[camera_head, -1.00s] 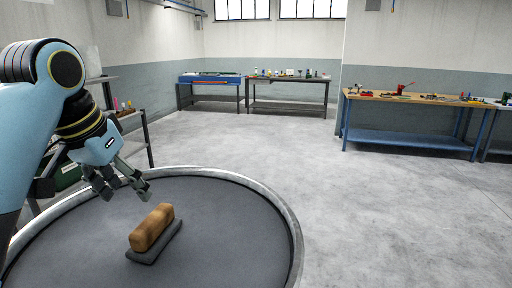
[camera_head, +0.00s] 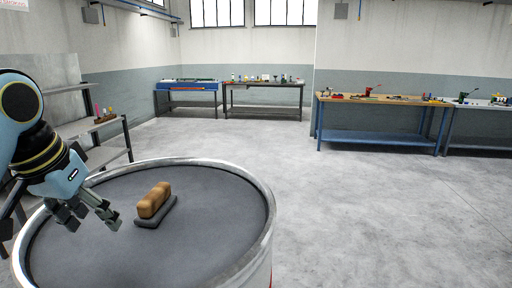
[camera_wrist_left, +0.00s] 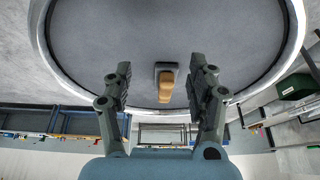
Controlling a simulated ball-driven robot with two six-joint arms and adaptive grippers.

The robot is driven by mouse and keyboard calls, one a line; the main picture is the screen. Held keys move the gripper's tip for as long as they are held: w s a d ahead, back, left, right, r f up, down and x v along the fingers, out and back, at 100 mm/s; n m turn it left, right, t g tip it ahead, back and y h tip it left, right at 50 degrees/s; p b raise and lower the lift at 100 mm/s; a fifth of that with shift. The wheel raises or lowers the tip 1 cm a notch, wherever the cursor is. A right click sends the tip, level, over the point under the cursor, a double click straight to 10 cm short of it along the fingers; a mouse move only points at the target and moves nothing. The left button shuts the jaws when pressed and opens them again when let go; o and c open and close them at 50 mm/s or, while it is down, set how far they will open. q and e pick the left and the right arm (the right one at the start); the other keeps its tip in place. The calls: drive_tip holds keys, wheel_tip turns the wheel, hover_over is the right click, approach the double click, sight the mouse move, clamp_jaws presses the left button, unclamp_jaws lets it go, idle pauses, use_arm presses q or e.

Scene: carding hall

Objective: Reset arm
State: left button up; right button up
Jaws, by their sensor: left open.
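My left gripper (camera_head: 92,222) is open and empty, above the left part of a round drum top. In the left wrist view its two fingers (camera_wrist_left: 162,82) stand wide apart. A brown wooden block with a dark grey base (camera_head: 154,200) sits on the drum top, to the right of the gripper and apart from it. In the left wrist view the brown block (camera_wrist_left: 166,85) shows between the fingers, at a distance beyond them. My right gripper is not in view.
The drum (camera_head: 265,215) has a raised pale metal rim. A grey shelf unit (camera_head: 118,155) stands behind my left arm. A blue workbench (camera_head: 185,87), a dark table (camera_head: 262,86) and a wooden-topped bench (camera_head: 380,100) stand farther back. The concrete floor (camera_head: 350,215) between is clear.

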use_arm(q)
drive_tip(key=s+f+y, duration=0.1)
drive_tip(key=s+f, duration=0.5)
drive_tip(key=s, duration=0.5)
drive_tip(key=s+f, duration=0.6)
drive_tip(key=s, duration=0.6)
drive_tip(key=s+a+f+g+b, duration=0.15)
drive_tip(key=f+b, duration=0.55)
drive_tip(key=f, duration=1.4)
drive_tip(key=s+a+f+g+b, duration=0.15)
drive_tip(key=f+b, duration=0.55)
drive_tip(key=f, duration=1.4)
drive_tip(key=s+f+b, duration=0.4)
drive_tip(key=s+f, duration=0.4)
drive_tip(key=f, duration=0.3)
drive_tip(key=s+a+f+n+b, duration=0.1)
drive_tip(key=s+f+b, duration=0.3)
drive_tip(key=s+f, duration=0.5)
wheel_tip(320, 180, down, 3)
drive_tip(key=shift+s+a+r, duration=0.15)
drive_tip(key=shift+s+r, duration=0.05)
drive_tip(key=shift+s, duration=0.1)
